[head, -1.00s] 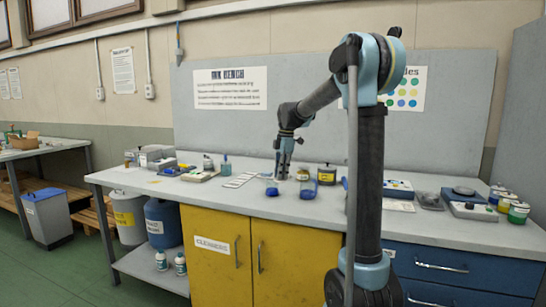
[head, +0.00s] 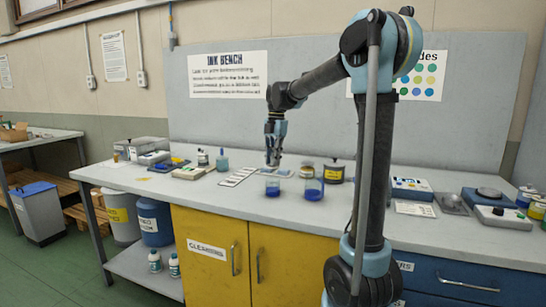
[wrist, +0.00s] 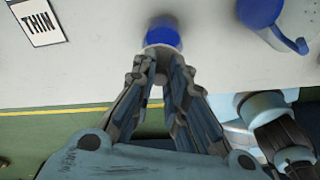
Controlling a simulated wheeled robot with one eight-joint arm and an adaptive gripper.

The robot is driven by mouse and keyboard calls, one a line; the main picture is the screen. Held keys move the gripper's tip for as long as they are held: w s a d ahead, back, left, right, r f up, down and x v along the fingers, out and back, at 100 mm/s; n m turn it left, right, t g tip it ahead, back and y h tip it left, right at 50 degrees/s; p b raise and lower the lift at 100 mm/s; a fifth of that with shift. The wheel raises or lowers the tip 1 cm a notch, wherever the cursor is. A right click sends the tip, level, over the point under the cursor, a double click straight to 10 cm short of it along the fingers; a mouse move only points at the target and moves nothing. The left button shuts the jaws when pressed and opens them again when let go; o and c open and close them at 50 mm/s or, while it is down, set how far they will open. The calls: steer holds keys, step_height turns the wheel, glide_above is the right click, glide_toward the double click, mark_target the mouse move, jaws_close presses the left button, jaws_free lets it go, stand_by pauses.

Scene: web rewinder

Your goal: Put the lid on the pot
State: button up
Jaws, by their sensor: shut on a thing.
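The pot is a small clear jar (head: 272,188) with blue ink in its bottom, standing on the bench in the head view. My gripper (head: 273,160) points down right above it. In the wrist view, my gripper (wrist: 160,62) is shut on a small pale grey lid (wrist: 158,51), which its fingers partly hide. The pot's blue (wrist: 164,36) shows just beyond the lid. Whether the lid touches the pot's rim cannot be told.
A pale card strip (head: 238,176) lies to the left. The bench front (head: 225,203) is clear.

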mark_target(273, 168)
steer(key=shift+f, duration=2.3)
steer(key=shift+f, duration=0.15)
stand_by(0.6)
steer(key=o, duration=1.3)
steer(key=shift+c, duration=0.2)
steer(key=shift+r, duration=3.5)
